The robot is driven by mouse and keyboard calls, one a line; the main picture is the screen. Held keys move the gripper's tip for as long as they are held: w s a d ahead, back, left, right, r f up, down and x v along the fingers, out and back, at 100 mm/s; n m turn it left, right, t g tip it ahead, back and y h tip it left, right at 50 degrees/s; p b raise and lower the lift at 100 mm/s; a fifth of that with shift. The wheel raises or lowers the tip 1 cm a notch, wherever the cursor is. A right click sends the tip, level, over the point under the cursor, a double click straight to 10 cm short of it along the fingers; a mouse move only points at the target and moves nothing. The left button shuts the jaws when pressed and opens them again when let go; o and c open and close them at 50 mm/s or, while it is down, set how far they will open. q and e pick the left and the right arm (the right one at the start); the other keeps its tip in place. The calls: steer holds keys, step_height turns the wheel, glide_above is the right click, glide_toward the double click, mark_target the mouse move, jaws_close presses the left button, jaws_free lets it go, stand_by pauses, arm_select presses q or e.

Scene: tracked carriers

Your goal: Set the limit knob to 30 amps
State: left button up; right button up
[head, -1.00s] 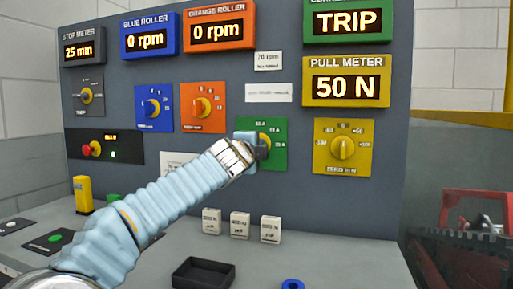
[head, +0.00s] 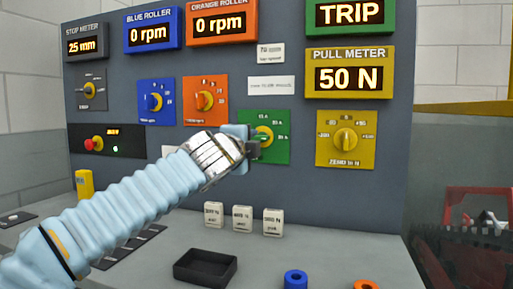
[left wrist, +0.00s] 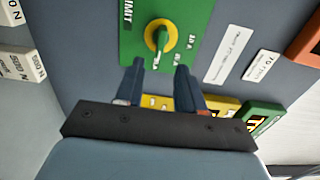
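The limit knob (head: 264,135) is a yellow round dial with a green grip on a green panel (head: 279,153). Its small amp marks are too blurred to read surely. The green display above, its title cut off, reads TRIP (head: 343,15). My left gripper (head: 254,147) is just left of and below the knob, in front of the panel. In the left wrist view, the two fingers of the gripper (left wrist: 159,66) stand apart with nothing between them. The knob (left wrist: 158,37) lies just beyond the fingertips, seemingly not gripped. My right gripper is not in view.
The yellow pull knob (head: 345,139) is right of the green panel, under a display (head: 349,78) reading 50 N. The orange knob (head: 205,100) and blue knob (head: 153,102) are left. Below are white blocks (head: 242,218) and a black tray (head: 205,266).

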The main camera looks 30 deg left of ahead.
arm_select(q)
steer(key=v, duration=0.5)
steer(key=shift+s+d+b, duration=0.1)
steer(key=shift+s+b, duration=0.2)
